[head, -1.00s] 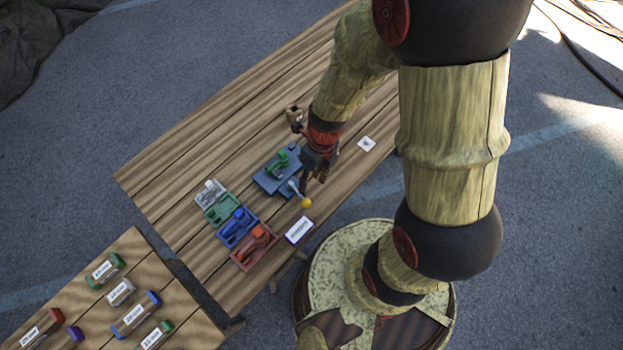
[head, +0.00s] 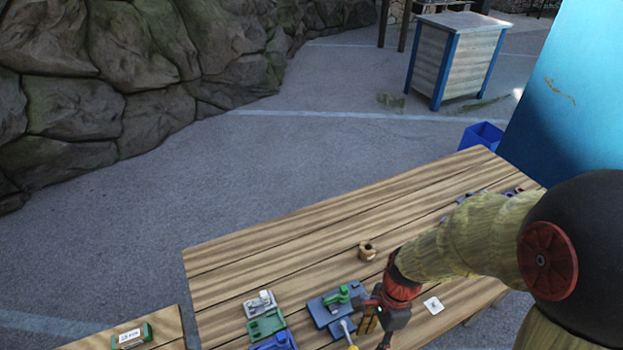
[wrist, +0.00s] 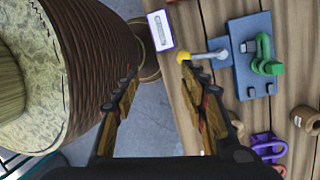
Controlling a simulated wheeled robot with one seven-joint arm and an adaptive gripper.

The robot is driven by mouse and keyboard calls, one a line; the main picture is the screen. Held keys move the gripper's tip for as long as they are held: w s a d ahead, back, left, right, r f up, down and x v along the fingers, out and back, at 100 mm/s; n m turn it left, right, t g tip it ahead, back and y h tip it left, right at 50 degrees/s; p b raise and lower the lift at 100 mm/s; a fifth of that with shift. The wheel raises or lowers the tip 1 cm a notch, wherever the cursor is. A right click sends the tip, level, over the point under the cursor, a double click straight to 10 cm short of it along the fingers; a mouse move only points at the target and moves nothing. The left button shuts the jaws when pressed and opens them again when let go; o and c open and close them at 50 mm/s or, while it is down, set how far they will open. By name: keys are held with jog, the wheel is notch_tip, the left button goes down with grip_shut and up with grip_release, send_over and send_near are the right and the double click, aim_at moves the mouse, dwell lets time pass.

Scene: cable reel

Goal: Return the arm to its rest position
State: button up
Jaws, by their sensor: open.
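My gripper (head: 372,318) is at the end of my arm, low over the wooden table (head: 290,250), just right of a blue-grey fixture (head: 322,312) in the head view. In the wrist view the two fingers of my gripper (wrist: 159,74) are spread apart with nothing between them. The fixture (wrist: 242,80) carries a green clamp (wrist: 266,66) and a lever with a yellow knob (wrist: 183,56). The knob is close to the tip of the right finger in that view; I cannot tell if they touch. My arm comes in from the right of the head view.
Grey (head: 260,304), green (head: 266,326) and blue (head: 278,341) trays stand left of the fixture. A brown ring-shaped piece (head: 367,251) and a white card (head: 433,305) lie on the table. Behind are a blue bin (head: 480,136) and a cabinet (head: 450,68). The table's far left is clear.

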jog(key=s+d+r+n+t+h+b, duration=0.1)
jog(key=d+r+n+t+b, duration=0.3)
jog(key=r+n+b, duration=0.9)
jog(key=n+t+b, duration=0.1)
jog(key=n+t, duration=0.1)
jog(key=t, duration=0.1)
jog(key=shift+r+n+t+h, duration=0.35)
jog(key=shift+n+t+h, duration=0.05)
jog(key=shift+d, duration=0.1)
